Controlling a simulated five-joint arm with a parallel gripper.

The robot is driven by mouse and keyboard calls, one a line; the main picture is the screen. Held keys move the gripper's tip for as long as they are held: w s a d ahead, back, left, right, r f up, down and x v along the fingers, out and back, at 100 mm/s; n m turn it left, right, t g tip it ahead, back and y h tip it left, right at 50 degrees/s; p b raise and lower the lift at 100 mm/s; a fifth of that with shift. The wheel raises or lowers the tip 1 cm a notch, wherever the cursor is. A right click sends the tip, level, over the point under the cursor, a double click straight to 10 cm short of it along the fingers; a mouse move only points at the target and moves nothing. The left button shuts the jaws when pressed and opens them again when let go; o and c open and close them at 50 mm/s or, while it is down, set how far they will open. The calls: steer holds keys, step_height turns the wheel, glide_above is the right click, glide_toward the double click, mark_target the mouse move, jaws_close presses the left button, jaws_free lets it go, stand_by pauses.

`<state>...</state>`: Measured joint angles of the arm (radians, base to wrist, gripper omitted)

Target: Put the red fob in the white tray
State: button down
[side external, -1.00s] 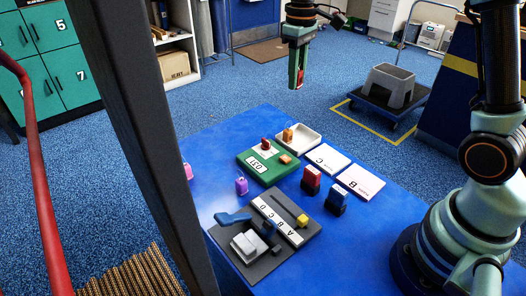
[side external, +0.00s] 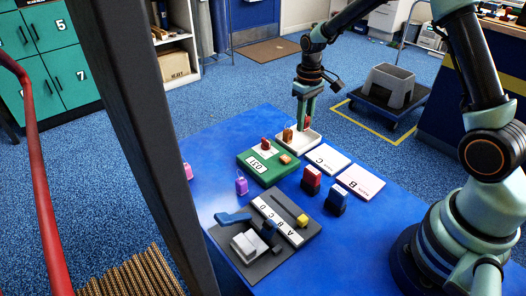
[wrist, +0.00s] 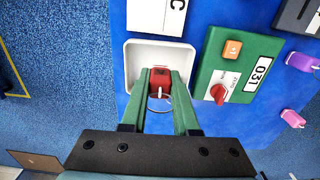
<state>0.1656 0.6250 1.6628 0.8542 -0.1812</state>
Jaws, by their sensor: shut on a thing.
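The red fob (wrist: 160,76), with a metal ring below it, is held between the green fingers of my gripper (wrist: 160,82) in the wrist view. The white tray (wrist: 135,62) is behind the fob there. In the side view my gripper (side external: 306,122) points down at the white tray (side external: 312,142), over its back right part. The fingers mostly hide the fob there. I cannot tell whether the fob touches the tray floor. An orange fob (side external: 288,136) stands at the tray's left part; my gripper seems to hide it in the wrist view.
A green board (side external: 252,170) marked 031, with a red knob (wrist: 218,93) and an orange block (wrist: 232,48), is beside the tray. White cards C (side external: 328,159) and B (side external: 361,182) lie to the right. Red (side external: 311,180) and blue (side external: 336,202) blocks stand in front.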

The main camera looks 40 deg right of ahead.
mark_target(302, 145)
steer(key=shift+f, duration=2.65)
steer(key=c, duration=0.7)
jaws_free()
steer(key=shift+f, duration=0.15)
step_height(302, 145, up, 12)
steer(key=shift+r, duration=0.15)
steer(key=shift+s+a+r+t, duration=1.1)
steer(key=shift+s+r, duration=0.85)
steer(key=shift+s, duration=0.75)
steer(key=shift+s+a+r+t, duration=0.75)
steer(key=shift+s+a+r, duration=0.65)
steer(key=shift+s+r, duration=0.95)
steer(key=shift+s+a+r+t, duration=0.95)
steer(key=shift+s+a+r, duration=0.5)
steer(key=shift+s, duration=1.6)
